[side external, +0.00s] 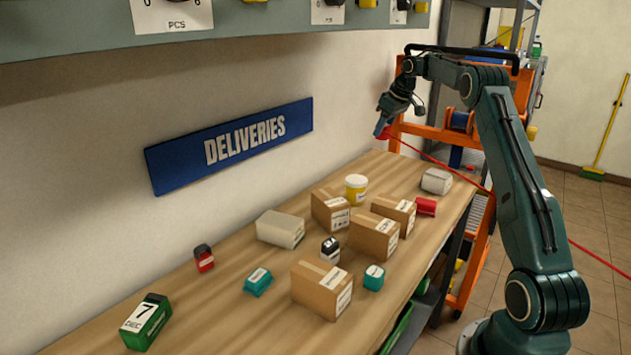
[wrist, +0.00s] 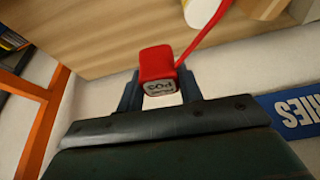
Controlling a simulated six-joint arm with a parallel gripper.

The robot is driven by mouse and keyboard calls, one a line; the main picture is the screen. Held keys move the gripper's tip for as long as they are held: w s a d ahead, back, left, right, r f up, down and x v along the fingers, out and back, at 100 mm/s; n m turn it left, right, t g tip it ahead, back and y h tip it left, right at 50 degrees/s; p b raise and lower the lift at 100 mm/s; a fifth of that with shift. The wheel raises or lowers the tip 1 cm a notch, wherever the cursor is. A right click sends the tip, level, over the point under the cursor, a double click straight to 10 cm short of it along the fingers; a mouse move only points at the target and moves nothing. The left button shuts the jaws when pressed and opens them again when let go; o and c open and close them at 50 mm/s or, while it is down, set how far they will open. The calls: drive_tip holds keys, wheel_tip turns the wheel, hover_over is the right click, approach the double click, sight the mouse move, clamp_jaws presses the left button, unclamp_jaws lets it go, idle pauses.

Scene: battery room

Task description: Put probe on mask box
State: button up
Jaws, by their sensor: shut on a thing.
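My gripper (side external: 382,128) is shut on the probe, a small red block with a white lettered face and a red cable. In the wrist view the probe (wrist: 157,64) sits between the two fingers. In the side view only a bit of it (side external: 387,133) shows at the fingertips, held in the air above the table's far end. Several cardboard boxes with white labels stand on the table: a front box (side external: 321,288), a middle box (side external: 374,236), a right box (side external: 394,212) and a back box (side external: 331,210). Their labels are too small to read, so I cannot tell which is the mask box.
The red cable (side external: 440,161) runs right past my arm. A blue sign (side external: 230,145) hangs on the wall.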

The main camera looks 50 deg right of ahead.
drive_tip(key=w+a+f, duration=0.1)
drive_tip(key=w+a, duration=0.5)
drive_tip(key=a, duration=0.4)
drive_tip(key=n, duration=0.1)
hover_over(275, 218)
drive_tip(key=s, duration=0.2)
wheel_tip(275, 218, down, 4)
drive_tip(key=shift+w+d+f, duration=0.1)
drive_tip(key=shift+f, duration=2)
drive_tip(key=shift+w+f, duration=0.1)
drive_tip(key=shift+f, duration=2)
drive_tip(key=shift+f, duration=0.15)
drive_tip(key=o, duration=1)
